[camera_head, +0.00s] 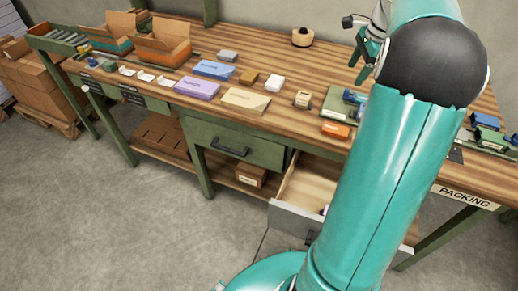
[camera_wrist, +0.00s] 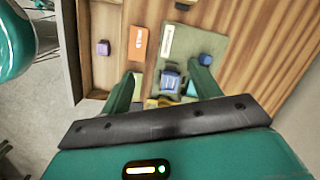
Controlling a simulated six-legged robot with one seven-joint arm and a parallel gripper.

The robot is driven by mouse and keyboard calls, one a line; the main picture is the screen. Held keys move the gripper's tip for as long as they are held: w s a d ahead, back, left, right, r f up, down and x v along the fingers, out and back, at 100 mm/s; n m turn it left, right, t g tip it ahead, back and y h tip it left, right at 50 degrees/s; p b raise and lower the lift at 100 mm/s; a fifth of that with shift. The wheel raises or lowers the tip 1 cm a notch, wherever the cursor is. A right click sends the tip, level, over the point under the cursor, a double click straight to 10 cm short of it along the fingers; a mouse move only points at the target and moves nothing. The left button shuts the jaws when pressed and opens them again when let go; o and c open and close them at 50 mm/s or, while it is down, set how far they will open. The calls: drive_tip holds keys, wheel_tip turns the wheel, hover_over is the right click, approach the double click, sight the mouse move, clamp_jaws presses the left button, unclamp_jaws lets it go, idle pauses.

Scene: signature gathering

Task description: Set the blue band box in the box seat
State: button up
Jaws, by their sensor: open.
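My gripper (camera_head: 357,45) is open above the back of the workbench in the head view, with nothing seen held. In the wrist view its two green fingers (camera_wrist: 163,88) stand apart over a green mat (camera_wrist: 206,45). A small blue object (camera_wrist: 171,80) shows between them on the mat, with something yellow partly hidden below it. The mat (camera_head: 333,101) also shows in the head view, partly behind my arm. I cannot tell which is the blue band box, nor pick out the box seat.
Open cartons (camera_head: 163,44) stand at the far left. An open drawer (camera_head: 303,190) juts out in front. Bare wood shows behind the boxes.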

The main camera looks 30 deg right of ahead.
drive_tip(key=s+a+r+n+t+h, duration=0.1)
drive_tip(key=a+r+n, duration=0.3)
drive_tip(key=a, duration=0.8)
drive_tip(key=s+a+r+n+h, duration=0.1)
drive_tip(key=s+a+n, duration=0.1)
drive_tip(key=a+n, duration=0.65)
drive_tip(key=s+a+f+n+t, duration=0.1)
drive_tip(key=s+a+f+n, duration=0.1)
drive_tip(key=s+a+n, duration=0.3)
drive_tip(key=s+a+f+n+t, duration=0.1)
drive_tip(key=s+a+f+n, duration=0.2)
drive_tip(key=a, duration=1.1)
drive_tip(key=s+n, duration=0.2)
drive_tip(key=s, duration=0.3)
drive_tip(key=shift+t+y, duration=0.3)
drive_tip(key=shift+y, duration=0.1)
drive_tip(key=shift+d, duration=0.1)
